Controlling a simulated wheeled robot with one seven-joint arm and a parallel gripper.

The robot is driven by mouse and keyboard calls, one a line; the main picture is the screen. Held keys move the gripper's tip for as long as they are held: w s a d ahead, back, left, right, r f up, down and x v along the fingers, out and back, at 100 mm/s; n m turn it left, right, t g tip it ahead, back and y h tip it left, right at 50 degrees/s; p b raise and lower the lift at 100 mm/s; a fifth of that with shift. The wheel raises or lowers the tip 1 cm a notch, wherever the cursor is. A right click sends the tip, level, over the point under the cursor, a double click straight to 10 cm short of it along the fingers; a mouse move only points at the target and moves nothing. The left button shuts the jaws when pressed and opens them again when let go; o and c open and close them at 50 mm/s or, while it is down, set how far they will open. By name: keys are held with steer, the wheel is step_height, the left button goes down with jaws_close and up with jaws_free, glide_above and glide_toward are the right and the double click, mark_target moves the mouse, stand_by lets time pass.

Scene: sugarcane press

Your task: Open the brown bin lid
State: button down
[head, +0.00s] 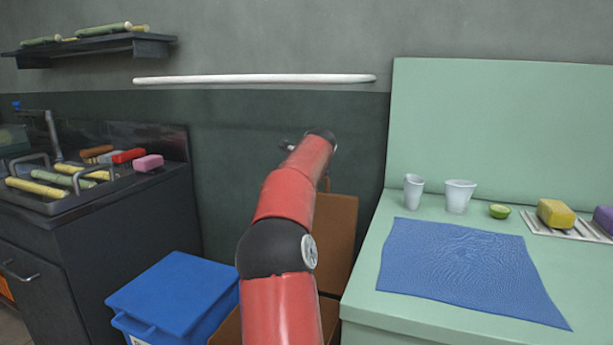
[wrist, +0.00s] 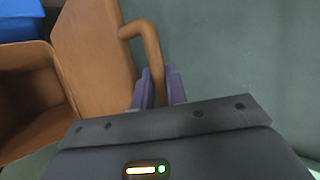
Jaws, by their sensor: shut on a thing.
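The brown bin lid (head: 337,235) stands raised, close to upright, behind the brown bin (head: 228,330) in the head view. My red arm hides part of both. In the wrist view the lid (wrist: 92,55) stands at the edge of the bin (wrist: 28,85), and the bin's inside shows. A curved brown handle (wrist: 150,38) sticks out from the lid. My gripper (wrist: 156,88) is shut on the lower end of this handle, between its purple-grey fingers. In the head view the fingers are hidden behind my arm.
A blue bin (head: 175,295) with a shut lid stands left of the brown bin. A green counter (head: 365,280) with a blue cloth (head: 460,265) is close on the right. A dark sink cabinet (head: 120,235) stands left. The wall (wrist: 240,55) is close behind the lid.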

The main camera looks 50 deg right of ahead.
steer(key=shift+w+d, duration=0.1)
steer(key=shift+d, duration=0.1)
steer(key=c, duration=1.4)
jaws_free()
steer(key=v, duration=0.8)
